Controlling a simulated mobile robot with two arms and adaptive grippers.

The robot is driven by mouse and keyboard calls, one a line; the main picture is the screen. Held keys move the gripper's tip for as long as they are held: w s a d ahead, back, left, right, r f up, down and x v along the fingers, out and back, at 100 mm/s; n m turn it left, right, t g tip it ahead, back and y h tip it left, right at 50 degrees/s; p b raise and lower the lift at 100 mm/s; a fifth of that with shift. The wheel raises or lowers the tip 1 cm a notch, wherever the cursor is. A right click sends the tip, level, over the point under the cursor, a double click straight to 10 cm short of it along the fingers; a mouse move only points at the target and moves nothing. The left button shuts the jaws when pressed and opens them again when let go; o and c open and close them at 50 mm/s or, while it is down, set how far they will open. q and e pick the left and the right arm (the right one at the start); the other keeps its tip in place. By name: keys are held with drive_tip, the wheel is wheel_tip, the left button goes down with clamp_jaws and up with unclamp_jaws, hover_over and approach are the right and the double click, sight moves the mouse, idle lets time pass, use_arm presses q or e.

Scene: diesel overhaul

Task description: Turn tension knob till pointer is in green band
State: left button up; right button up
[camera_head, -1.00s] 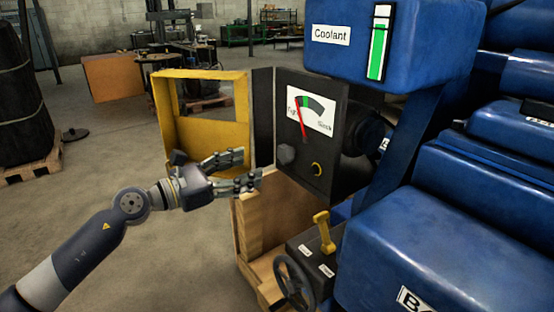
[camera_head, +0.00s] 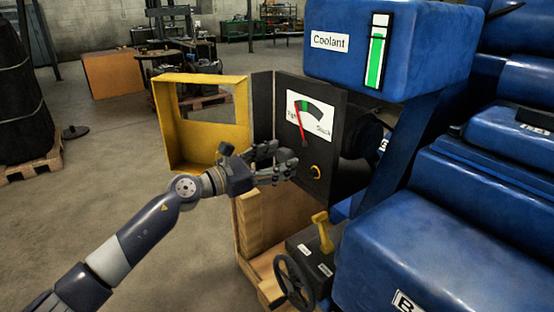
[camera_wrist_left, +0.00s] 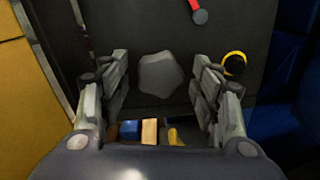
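A dark panel (camera_head: 331,160) carries a white gauge (camera_head: 318,124) with a green band (camera_head: 305,107) and a "Slack" label at right. Its red pointer (camera_head: 300,122) leans left, its tip just left of the green band. The grey lobed tension knob (camera_wrist_left: 160,74) shows in the left wrist view between the spread fingers, apart from both. My right gripper is out of view.
A yellow-framed door (camera_head: 174,150) stands open left of the panel. A yellow-ringed knob (camera_head: 316,172) sits right of my fingers. Below are a handwheel (camera_head: 294,283) and a yellow lever (camera_head: 323,231). The blue engine (camera_head: 460,220) fills the right.

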use_arm(q)
drive_tip(key=c, duration=0.9)
drive_tip(key=shift+c, duration=0.2)
